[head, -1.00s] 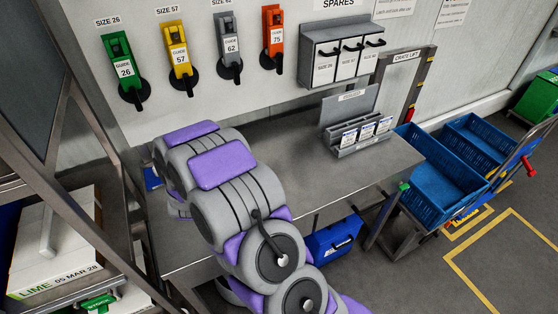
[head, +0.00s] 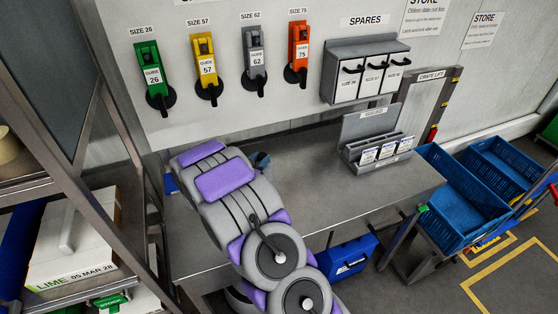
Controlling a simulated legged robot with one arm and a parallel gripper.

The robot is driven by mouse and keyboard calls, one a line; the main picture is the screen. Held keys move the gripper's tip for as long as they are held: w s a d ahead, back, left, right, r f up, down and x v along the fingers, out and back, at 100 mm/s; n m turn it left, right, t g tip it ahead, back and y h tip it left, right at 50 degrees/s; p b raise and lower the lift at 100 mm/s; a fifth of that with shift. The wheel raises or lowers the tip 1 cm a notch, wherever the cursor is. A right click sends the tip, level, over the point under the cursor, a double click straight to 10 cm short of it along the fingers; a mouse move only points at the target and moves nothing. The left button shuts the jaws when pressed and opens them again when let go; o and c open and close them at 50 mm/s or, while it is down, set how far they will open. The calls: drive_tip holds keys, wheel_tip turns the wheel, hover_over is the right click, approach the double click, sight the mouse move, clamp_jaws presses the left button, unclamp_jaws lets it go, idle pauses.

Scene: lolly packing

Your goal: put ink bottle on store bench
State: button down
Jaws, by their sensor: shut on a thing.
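The store bench (head: 300,185) is the grey metal bench along the wall. My grey and purple arm reaches over its left part and covers much of it. My gripper cannot be made out beyond the arm. I cannot make out the ink bottle. A small dark blue-grey shape (head: 260,160) shows just beyond the arm, over the bench; I cannot tell what it is.
A grey holder (head: 378,150) with white cards stands on the bench's right part. Bare bench lies between it and my arm. Coloured guides hang on the wall, including the orange one (head: 298,52). Blue crates (head: 445,195) stand right. A rack (head: 115,150) stands left.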

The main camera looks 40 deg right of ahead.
drive_tip(key=w+d+f+b, duration=0.1)
drive_tip(key=d+f, duration=0.3)
drive_tip(key=d, duration=0.4)
drive_tip(key=shift+w+d+b, duration=0.15)
drive_tip(key=shift+b, duration=0.2)
drive_tip(key=shift+f, duration=0.15)
drive_tip(key=c, duration=0.8)
unclamp_jaws()
drive_tip(key=shift+o, duration=0.2)
